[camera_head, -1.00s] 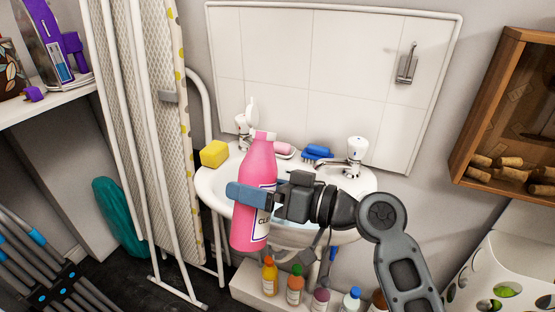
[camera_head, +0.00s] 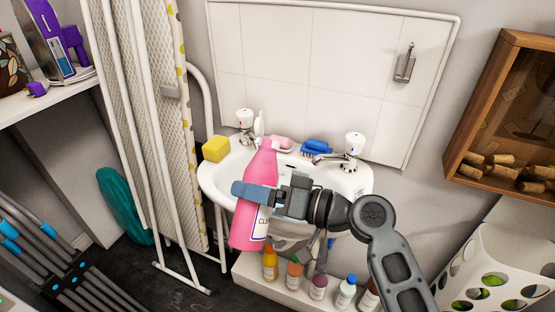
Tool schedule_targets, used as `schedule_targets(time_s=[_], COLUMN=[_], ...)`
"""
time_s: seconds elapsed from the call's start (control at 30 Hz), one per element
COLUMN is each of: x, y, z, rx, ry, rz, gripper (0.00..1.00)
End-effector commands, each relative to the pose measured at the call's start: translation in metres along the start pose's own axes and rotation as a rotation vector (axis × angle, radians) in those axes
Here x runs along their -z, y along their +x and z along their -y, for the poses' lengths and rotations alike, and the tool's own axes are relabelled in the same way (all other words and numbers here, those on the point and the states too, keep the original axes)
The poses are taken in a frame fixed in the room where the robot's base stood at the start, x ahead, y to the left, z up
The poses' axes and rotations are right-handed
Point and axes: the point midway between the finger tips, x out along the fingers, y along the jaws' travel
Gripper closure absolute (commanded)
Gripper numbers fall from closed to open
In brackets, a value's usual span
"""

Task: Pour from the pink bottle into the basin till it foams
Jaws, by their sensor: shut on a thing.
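The pink bottle (camera_head: 256,192) is held in my gripper (camera_head: 262,194), whose fingers are shut around its middle. The bottle leans a little, with its top toward the right and back. Its pale pink cap or neck end (camera_head: 280,143) lies in front of the basin's back edge, and part of its label shows. The white basin (camera_head: 212,180) is behind the bottle and gripper. Much of the basin's inside is hidden by them. I see no stream of liquid and no foam.
A yellow sponge (camera_head: 216,148), a blue brush (camera_head: 317,147) and two taps, left (camera_head: 245,122) and right (camera_head: 346,152), stand on the basin's rim. Several small bottles (camera_head: 293,276) stand on a ledge below. A folded ironing board (camera_head: 150,110) is at left, a wooden cabinet (camera_head: 490,110) at right.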

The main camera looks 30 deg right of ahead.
Motion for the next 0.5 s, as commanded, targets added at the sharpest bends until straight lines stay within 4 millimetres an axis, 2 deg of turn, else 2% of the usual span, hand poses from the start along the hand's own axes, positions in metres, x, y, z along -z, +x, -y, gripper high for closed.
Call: schedule_targets(time_s=[0.5], x=[0.0006], y=[0.0000], z=[0.0024], rx=[0.001], ry=[0.030], rz=[0.001], gripper=[0.65])
